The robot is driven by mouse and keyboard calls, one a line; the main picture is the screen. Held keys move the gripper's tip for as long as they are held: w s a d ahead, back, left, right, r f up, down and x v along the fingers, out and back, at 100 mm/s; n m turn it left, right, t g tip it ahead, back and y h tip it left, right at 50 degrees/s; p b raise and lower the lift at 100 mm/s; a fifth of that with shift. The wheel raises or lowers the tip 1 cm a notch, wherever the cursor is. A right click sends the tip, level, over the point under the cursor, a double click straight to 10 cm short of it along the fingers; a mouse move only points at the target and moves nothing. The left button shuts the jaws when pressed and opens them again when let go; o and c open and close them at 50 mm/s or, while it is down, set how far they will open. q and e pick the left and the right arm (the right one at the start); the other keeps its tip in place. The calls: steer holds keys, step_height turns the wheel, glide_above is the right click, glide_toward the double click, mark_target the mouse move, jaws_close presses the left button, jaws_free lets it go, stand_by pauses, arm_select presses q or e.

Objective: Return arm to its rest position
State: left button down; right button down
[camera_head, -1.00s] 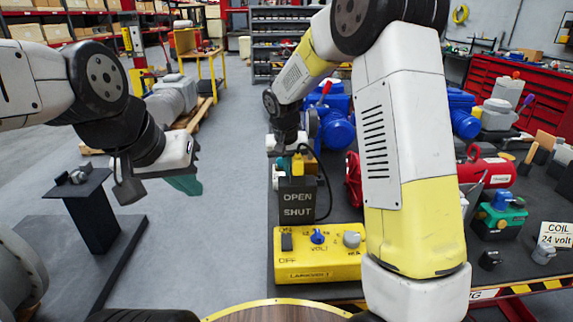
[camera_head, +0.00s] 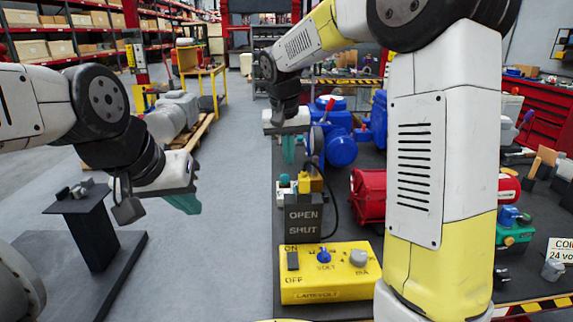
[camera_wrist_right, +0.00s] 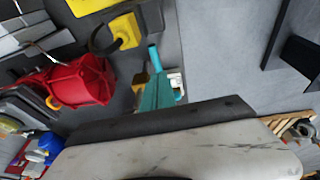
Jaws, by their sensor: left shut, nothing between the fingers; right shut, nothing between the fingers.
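My right arm (camera_head: 440,150) reaches over the bench from the right. Its gripper (camera_head: 288,150) hangs fingers down behind and above the OPEN/SHUT box (camera_head: 304,215), with its teal fingers together and nothing between them. In the right wrist view the teal fingers (camera_wrist_right: 157,92) are closed, pointing toward the bench beside a small white and yellow part (camera_wrist_right: 175,82). My left gripper (camera_head: 184,203) is shut and empty at the left, near a black stand, clear of the bench.
A yellow power box (camera_head: 325,272) with knobs sits at the bench's front. A red cylinder (camera_head: 368,195) and blue motors (camera_head: 340,145) stand beside and behind the right gripper. A black stand (camera_head: 92,235) is on the left floor. Grey floor between is free.

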steer(key=s+d+r+t+y, duration=0.1)
steer(key=s+d+r, duration=0.15)
steer(key=s, duration=0.25)
steer(key=s+d+r+y, duration=0.1)
steer(key=s+d+r, duration=0.1)
steer(key=s+d, duration=0.3)
steer(key=s+d+f+t+y, duration=0.1)
steer(key=s+d+f+t, duration=0.1)
steer(key=s, duration=1.3)
steer(key=shift+s+n, duration=0.15)
steer(key=shift+n, duration=0.25)
